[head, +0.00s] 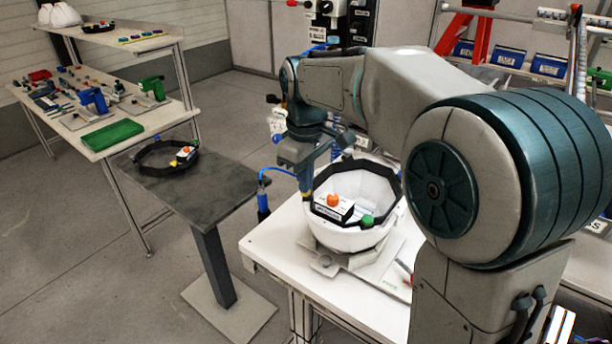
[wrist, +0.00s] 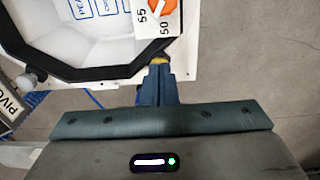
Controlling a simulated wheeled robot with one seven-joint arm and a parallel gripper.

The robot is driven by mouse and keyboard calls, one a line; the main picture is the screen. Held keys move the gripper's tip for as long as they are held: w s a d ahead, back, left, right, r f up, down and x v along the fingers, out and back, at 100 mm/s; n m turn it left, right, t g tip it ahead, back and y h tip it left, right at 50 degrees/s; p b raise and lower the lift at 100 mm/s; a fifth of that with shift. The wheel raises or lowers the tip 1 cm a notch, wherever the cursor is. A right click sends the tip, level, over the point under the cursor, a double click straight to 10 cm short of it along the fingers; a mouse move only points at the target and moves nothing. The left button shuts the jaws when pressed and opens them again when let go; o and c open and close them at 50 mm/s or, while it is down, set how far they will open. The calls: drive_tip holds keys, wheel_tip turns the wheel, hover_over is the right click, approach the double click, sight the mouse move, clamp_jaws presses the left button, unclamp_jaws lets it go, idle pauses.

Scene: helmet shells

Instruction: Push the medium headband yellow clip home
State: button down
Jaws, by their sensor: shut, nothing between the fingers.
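A white helmet shell (head: 345,237) sits open side up in a fixture on the white table. A black headband (head: 318,192) lies around its rim, with an orange knob (head: 333,200) on a white plate and a green clip (head: 366,221). The knob (wrist: 168,8) also shows in the wrist view, beside the numbers 55 and 50. My gripper (head: 306,190) is at the shell's left rim, pointing down. In the wrist view its blue fingers (wrist: 158,68) are shut and empty, with a yellow clip (wrist: 160,60) at their tips by the headband's edge. I cannot tell whether they touch.
A second black headband (head: 150,150) with an orange knob and a yellow part lies on a dark pedestal (head: 215,190). A bench (head: 165,118) at the left holds tools and a green block. A blue-handled tool (head: 263,203) hangs by the table's left edge. Floor between is clear.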

drive_tip(key=shift+s+f, duration=0.2)
drive_tip(key=shift+f, duration=0.4)
wheel_tip(320, 180, up, 15)
drive_tip(key=p, duration=0.3)
drive_tip(key=shift+w, duration=0.2)
drive_tip(key=shift+r, duration=0.1)
drive_tip(key=s+d+f+m+t, duration=0.1)
drive_tip(key=s+d+f+m, duration=0.4)
drive_tip(key=s+f, duration=0.3)
drive_tip(key=s+d+f+m+t, duration=0.2)
drive_tip(key=s+d+f+m, duration=0.3)
drive_tip(key=s+d+f, duration=0.3)
drive_tip(key=s, duration=0.3)
drive_tip(key=shift+d+t, duration=0.15)
drive_tip(key=shift+t, duration=0.15)
